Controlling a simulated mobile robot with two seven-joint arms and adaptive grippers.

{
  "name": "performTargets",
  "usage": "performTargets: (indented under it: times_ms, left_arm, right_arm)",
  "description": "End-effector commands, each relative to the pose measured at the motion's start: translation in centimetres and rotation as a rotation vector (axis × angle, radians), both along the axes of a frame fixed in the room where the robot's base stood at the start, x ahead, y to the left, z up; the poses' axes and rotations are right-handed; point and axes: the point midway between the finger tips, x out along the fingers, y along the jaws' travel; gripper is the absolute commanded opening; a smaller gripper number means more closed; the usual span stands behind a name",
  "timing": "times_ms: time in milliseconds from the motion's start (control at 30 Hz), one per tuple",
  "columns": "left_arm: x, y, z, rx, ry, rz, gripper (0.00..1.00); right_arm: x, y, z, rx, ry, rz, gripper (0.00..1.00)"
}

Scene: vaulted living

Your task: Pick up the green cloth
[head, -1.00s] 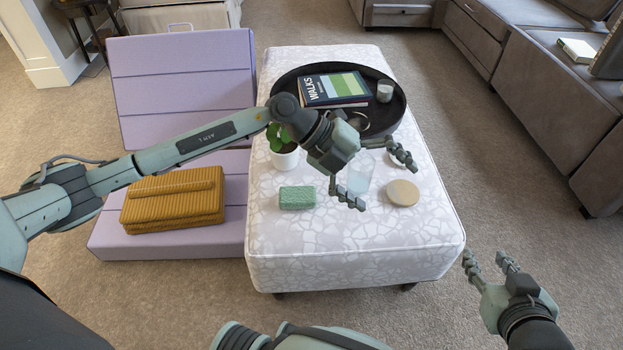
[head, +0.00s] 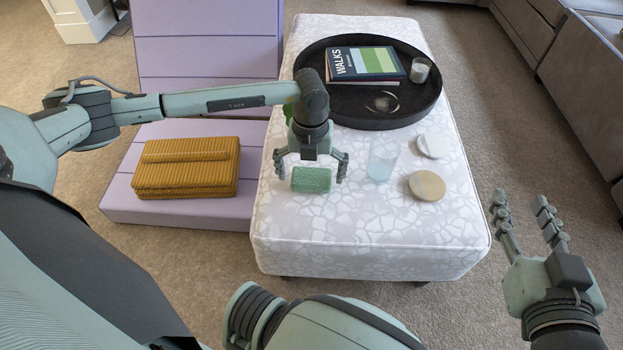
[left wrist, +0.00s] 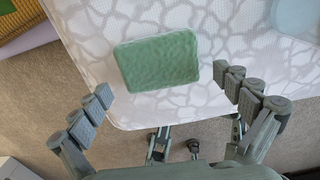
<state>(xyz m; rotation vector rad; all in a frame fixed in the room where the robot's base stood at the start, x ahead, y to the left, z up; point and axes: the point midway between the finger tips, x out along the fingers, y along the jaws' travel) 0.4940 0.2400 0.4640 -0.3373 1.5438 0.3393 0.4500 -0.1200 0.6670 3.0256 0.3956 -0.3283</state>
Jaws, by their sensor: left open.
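The green cloth (head: 311,180) is a small folded rectangle lying flat on the patterned ottoman (head: 350,228). It also shows in the left wrist view (left wrist: 157,61), lying between and ahead of my open fingers. My left gripper (head: 311,172) points down over the cloth, open, with one finger at each side of it. I cannot tell how high the fingertips are above the ottoman. My right gripper (head: 522,205) is open and empty, off the ottoman's right side near its front corner.
A glass (head: 382,160), a round tan coaster (head: 427,186) and a pale disc (head: 432,146) lie right of the cloth. Behind is a black tray (head: 350,112) with a book (head: 372,63). A plant (head: 288,112) is mostly hidden by my left arm. A mustard folded blanket (head: 187,165) lies left.

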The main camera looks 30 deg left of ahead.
Motion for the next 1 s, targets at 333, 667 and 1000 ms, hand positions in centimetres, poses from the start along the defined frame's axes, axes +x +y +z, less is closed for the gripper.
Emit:
performTargets:
  times_ms: [333,667,1000]
  left_arm:
    - [-0.01,-0.06,-0.50,-0.001,0.000,-0.001,0.94]
    - [0.00,-0.07,-0.48,-0.001,0.000,-0.001,0.62]
    - [0.05,-0.08,0.27,-0.003,-0.001,-0.001,0.61]
  right_arm:
    - [0.05,0.18,0.31,0.006,-0.014,0.003,0.40]
    - [0.04,0.15,0.29,0.006,-0.013,0.002,0.40]
    - [0.00,0.08,0.22,0.002,-0.004,0.001,0.40]
